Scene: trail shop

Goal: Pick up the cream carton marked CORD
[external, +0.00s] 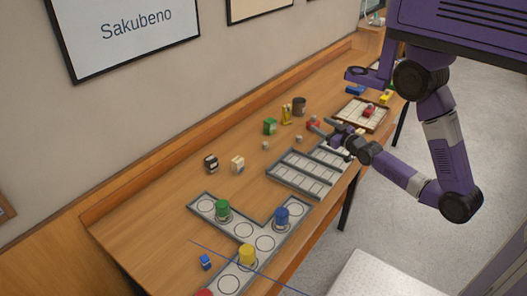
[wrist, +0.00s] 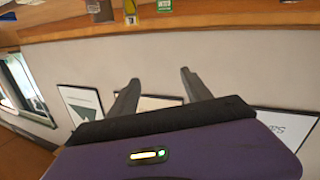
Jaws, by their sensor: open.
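A small cream carton (external: 237,165) stands on the wooden table, left of the middle in the external view, beside a dark carton (external: 210,163). Any marking on the cream carton is too small to read. My gripper (external: 322,129) is over the table farther back and to the right, well apart from the cream carton. In the wrist view my gripper (wrist: 158,88) has its two fingers spread with nothing between them, facing the wall. I cannot make out the cream carton in the wrist view.
A grey divided tray (external: 297,176) lies between my gripper and the near table. A grey circle-marked board (external: 235,231) holds coloured cylinders. The table around the cream carton is mostly clear.

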